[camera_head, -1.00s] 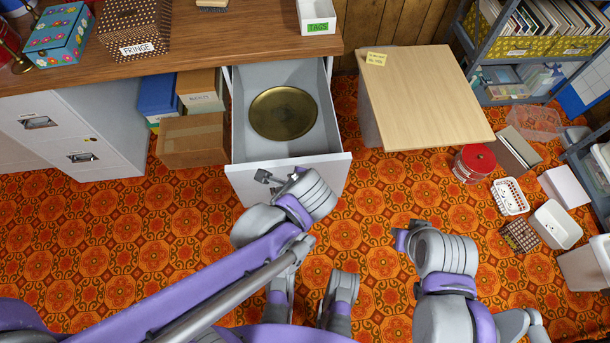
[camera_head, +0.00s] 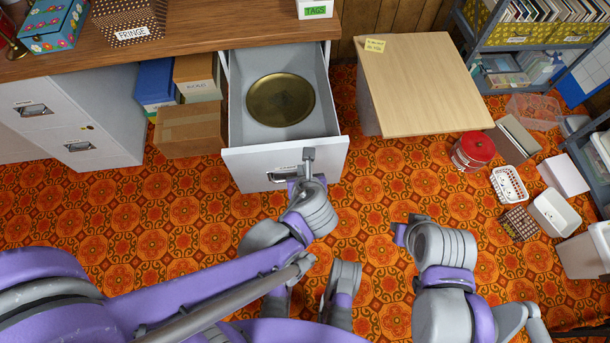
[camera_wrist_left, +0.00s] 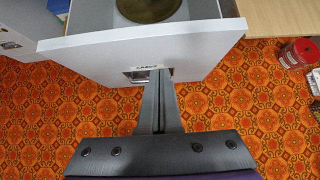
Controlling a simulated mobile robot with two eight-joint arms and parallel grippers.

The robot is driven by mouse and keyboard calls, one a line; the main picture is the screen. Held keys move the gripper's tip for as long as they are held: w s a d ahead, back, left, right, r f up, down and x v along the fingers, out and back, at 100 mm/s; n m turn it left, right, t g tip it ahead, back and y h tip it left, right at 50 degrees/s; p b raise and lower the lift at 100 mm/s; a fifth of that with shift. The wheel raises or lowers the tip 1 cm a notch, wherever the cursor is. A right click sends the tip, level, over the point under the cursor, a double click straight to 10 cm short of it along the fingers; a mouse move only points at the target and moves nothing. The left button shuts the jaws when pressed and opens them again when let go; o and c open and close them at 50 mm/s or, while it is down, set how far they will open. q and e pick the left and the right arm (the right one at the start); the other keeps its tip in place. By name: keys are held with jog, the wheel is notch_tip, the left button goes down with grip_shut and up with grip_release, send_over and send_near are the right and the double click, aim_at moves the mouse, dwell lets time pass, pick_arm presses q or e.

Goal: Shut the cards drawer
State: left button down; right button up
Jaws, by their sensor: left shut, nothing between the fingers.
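The cards drawer (camera_head: 240,171) is pulled out from under the wooden desk, with a brass plate (camera_head: 280,100) lying inside it. Its white front has a small label and a recessed metal handle, partly hidden by my gripper. My left gripper (camera_head: 308,154) is shut and empty, its tips at the drawer front beside the label. In the left wrist view, the shut fingers (camera_wrist_left: 161,75) reach the drawer front (camera_wrist_left: 100,55) just right of the handle (camera_wrist_left: 138,76); whether they touch cannot be told. My right gripper (camera_head: 400,234) is low at the right, away from the drawer, its fingers unclear.
Cardboard boxes (camera_head: 190,130) and a grey cabinet (camera_head: 110,115) stand left of the drawer. A pale wooden board (camera_head: 420,90) is to its right. A red tin (camera_head: 473,152) and several baskets are farther right.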

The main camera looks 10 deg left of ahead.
aim_at(299, 149)
pick_arm(q)
jog(key=w, duration=0.1)
jog(key=w+f, duration=0.1)
jog(key=w+a, duration=0.1)
jog(key=w, duration=0.1)
jog(key=shift+f, duration=0.2)
jog(key=shift+w+a+b, duration=0.25)
jog(key=shift+w+b, duration=0.05)
jog(key=shift+w, duration=0.25)
pick_arm(e)
jog(key=shift+f, duration=0.6)
pick_arm(q)
jog(key=shift+w, duration=0.15)
